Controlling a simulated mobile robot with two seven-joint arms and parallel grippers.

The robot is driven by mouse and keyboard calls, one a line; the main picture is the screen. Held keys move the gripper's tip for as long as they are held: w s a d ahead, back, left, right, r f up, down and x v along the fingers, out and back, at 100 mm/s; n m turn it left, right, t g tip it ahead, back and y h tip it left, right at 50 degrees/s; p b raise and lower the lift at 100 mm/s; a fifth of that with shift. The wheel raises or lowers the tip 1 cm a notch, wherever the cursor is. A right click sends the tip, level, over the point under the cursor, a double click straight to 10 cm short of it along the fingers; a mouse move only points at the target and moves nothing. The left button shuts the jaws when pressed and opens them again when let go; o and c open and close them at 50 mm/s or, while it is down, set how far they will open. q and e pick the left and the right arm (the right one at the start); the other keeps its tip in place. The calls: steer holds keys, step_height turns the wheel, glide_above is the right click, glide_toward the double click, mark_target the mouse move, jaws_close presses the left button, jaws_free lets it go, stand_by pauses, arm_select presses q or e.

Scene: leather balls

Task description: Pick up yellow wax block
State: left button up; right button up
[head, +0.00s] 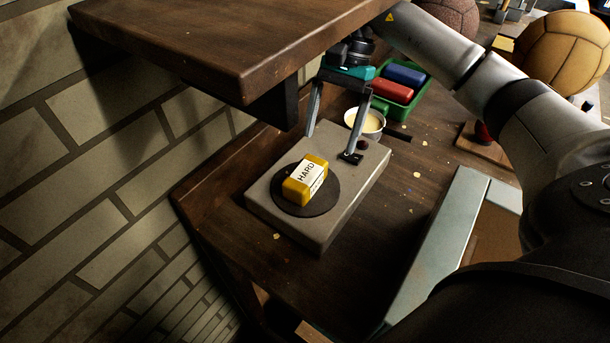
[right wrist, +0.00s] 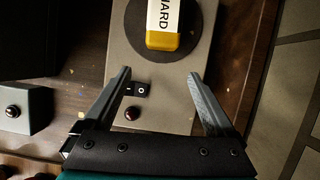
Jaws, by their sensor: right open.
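The yellow wax block (head: 306,180) has a white label reading "HARD". It lies on a round dark plate (head: 322,204) on top of a grey box-like base (head: 262,205). In the right wrist view the block (right wrist: 163,38) is at the top centre, beyond the fingertips. My right gripper (head: 331,147) is open and empty over the far part of the grey base, behind the block and apart from it. In the right wrist view its two fingers (right wrist: 160,75) are spread wide with nothing between them. My left gripper is not in view.
A dark wooden shelf (head: 220,40) overhangs the block's left side, near a brick wall (head: 90,200). Behind the gripper are a green tray (head: 420,88) with red and blue blocks and a bowl (head: 372,122). Leather balls (head: 565,50) stand at the upper right.

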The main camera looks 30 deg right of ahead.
mark_target(308, 169)
steer(key=shift+s+a, duration=0.4)
steer(key=shift+a, duration=0.4)
steer(key=shift+s+a, duration=0.35)
steer(key=shift+a, duration=0.4)
steer(key=a, duration=0.1)
steer(key=s+a, duration=0.1)
steer(key=a, duration=0.1)
steer(key=shift+s+a, duration=0.1)
steer(key=shift+s, duration=0.2)
steer(key=shift+x, duration=1.2)
steer(key=shift+s+a+f, duration=0.1)
steer(key=shift+f, duration=0.2)
jaws_close()
